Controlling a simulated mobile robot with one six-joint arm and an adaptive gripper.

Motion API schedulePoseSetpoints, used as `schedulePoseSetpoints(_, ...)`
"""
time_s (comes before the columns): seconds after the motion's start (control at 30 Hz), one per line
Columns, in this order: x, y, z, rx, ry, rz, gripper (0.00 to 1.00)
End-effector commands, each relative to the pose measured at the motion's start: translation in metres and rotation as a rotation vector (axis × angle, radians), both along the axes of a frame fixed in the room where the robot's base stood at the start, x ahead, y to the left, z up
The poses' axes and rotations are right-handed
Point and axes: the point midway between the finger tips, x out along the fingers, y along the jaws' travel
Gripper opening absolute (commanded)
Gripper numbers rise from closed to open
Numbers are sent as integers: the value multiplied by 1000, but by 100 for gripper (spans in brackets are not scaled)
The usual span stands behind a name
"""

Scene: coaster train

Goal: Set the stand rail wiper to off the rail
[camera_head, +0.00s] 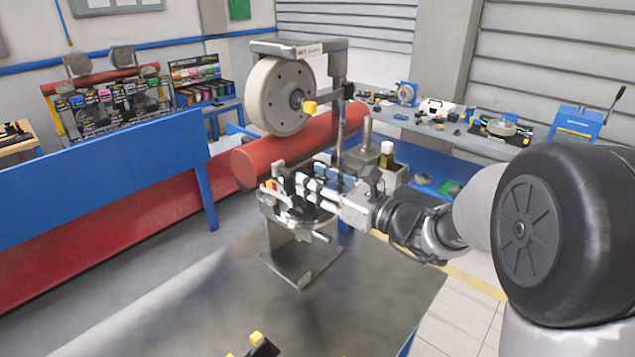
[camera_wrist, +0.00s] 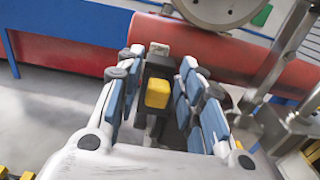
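My gripper (camera_head: 280,187) reaches in from the right, level with the low metal stand (camera_head: 290,262) under the large grey wheel (camera_head: 272,97). In the wrist view, the fingers of my gripper (camera_wrist: 160,85) are spread on either side of a black piece with a yellow tip (camera_wrist: 157,93), with a gap on each side. This piece appears to be the stand rail wiper. In the head view the fingers largely hide it, and I cannot tell whether it is on or off a rail.
A thick red tube (camera_head: 300,143) runs behind the stand, and an upright post (camera_head: 340,110) rises close beside my gripper. Another yellow knob (camera_head: 310,107) sits at the wheel. The grey tabletop (camera_head: 370,310) in front is mostly clear. A blue panel (camera_head: 110,170) stands left.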

Motion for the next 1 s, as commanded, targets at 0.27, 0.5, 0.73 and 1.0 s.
schedulePoseSetpoints(0.27, 0, 0, 0, 0, 0, 0, 14)
schedulePoseSetpoints(0.5, 0, 0, 0, 0, 0, 0, 0)
schedulePoseSetpoints(0.73, 0, 0, 0, 0, 0, 0, 0)
schedulePoseSetpoints(1.0, -5, -9, 0, 0, -2, -2, 0)
